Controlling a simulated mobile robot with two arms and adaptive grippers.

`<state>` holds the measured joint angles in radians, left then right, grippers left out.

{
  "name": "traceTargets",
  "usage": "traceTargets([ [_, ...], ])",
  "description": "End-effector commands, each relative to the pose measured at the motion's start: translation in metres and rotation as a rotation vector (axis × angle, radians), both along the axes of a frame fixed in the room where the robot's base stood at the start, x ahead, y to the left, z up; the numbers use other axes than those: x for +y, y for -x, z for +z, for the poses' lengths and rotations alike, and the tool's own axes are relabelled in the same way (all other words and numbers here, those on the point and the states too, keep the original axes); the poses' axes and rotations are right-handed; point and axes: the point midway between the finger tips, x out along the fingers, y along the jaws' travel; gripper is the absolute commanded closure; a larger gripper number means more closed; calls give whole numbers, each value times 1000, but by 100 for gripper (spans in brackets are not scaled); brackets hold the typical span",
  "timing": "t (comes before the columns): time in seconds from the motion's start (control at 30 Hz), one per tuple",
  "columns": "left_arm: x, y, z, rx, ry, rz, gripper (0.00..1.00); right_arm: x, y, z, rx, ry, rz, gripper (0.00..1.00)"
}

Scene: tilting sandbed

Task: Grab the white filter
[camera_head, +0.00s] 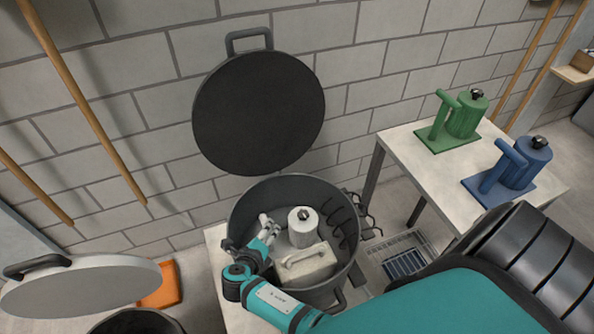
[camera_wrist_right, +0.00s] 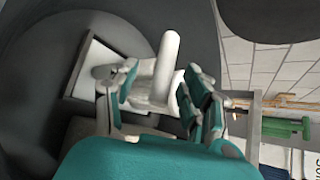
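The white filter (camera_head: 302,232) stands inside a large dark round pot (camera_head: 240,207). It has a pale cylinder with a black knob on top, and a white handle and pale block in front. My right gripper (camera_head: 267,228) reaches into the pot on the left side of the filter. In the right wrist view, a white rounded bar of the filter (camera_wrist_right: 166,62) rises between my right gripper's spread fingers (camera_wrist_right: 160,95). Gaps show on both sides of it, though contact lower down is hidden. My left gripper is not in view.
The pot's round black lid (camera_head: 258,110) stands raised behind it. Dark coils (camera_head: 340,222) line the pot's right inner wall. A green filter (camera_head: 463,118) and a blue filter (camera_head: 527,160) stand on a table (camera_head: 425,172) at right. A grey lid (camera_head: 80,285) is at left.

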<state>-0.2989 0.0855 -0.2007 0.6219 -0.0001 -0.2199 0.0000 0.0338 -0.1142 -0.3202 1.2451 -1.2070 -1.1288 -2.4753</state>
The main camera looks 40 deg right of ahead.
Motion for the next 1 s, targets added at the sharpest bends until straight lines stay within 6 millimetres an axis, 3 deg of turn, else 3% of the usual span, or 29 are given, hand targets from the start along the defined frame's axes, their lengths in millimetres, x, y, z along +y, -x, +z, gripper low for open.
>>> traceTargets([
  [0.07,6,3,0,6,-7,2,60,0,0,0,0,0,0,65],
  [0.33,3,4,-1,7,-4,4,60,0,0,0,1,1,0,100],
  [0.6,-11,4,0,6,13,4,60,-1,-1,1,-1,4,1,100],
  [0.87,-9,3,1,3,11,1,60,-1,0,2,1,2,0,100],
  [1.0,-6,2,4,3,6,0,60,-1,0,11,1,3,0,100],
])
